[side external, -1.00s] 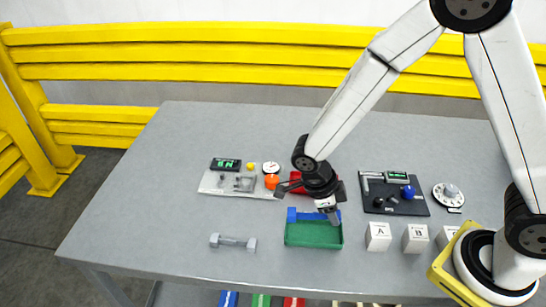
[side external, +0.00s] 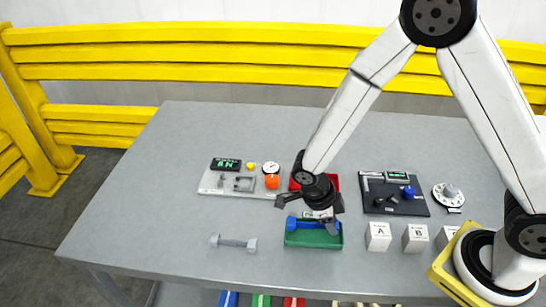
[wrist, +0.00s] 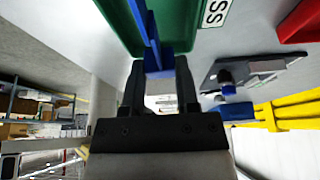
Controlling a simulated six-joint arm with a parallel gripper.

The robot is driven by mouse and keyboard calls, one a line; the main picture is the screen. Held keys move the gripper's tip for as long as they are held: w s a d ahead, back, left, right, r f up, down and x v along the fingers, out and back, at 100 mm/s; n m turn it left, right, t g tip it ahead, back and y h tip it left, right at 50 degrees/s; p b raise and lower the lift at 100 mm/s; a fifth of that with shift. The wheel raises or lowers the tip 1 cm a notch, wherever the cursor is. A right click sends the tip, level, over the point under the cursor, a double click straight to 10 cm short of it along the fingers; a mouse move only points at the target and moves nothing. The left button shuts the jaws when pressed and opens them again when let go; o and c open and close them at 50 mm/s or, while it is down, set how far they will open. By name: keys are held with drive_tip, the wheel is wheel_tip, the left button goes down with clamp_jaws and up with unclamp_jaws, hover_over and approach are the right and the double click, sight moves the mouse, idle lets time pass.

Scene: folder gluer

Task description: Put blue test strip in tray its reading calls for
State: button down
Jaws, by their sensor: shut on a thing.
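The blue test strip (side external: 293,224) is a dumbbell-shaped piece with wide ends. My gripper (side external: 317,215) is shut on it near its middle, over the green tray (side external: 313,241). In the wrist view the blue strip (wrist: 153,55) stands between the two fingertips of my gripper (wrist: 158,75), against the green tray (wrist: 193,20). The strip looks low, at or inside the tray; I cannot tell whether it touches the floor. A red tray (side external: 334,182) lies behind, partly hidden by my gripper.
A similar grey strip (side external: 233,242) lies left of the green tray. A tester plate with a green display (side external: 226,163) stands back left; its reading is too small to read. A black instrument board (side external: 410,207) and white lettered blocks (side external: 378,237) are right. The left tabletop is clear.

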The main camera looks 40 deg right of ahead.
drive_tip(key=shift+f, duration=1.15)
drive_tip(key=shift+c, duration=1.4)
unclamp_jaws()
drive_tip(key=shift+r, duration=5)
